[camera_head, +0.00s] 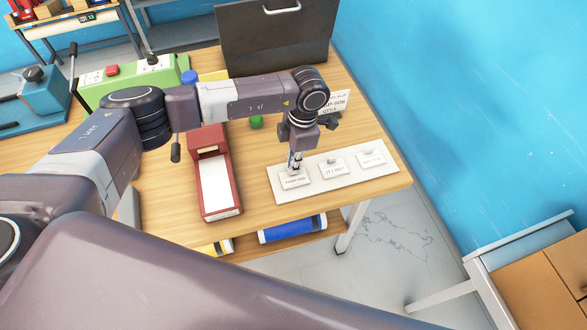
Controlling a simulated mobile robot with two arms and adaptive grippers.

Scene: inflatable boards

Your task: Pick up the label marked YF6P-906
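Three small white labels with knobs lie in a row on a white board (314,189) near the table's right front edge: a left label (295,182), a middle label (335,171) and a right label (372,158). Their print is too small to read surely. My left gripper (295,168) points down right over the left label, its tips at or just above the knob. The fingers look close together, but whether they grip the knob cannot be made out. A white sign (337,103) ending in about "P-906" is partly hidden behind my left arm. My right gripper is not in view.
A red device with a white top (216,187) stands left of the board. A green machine (130,82), a dark case (275,45) and a small green object (256,122) are on the wooden table (258,215). Blue rolls (293,229) lie below. A blue wall is at right.

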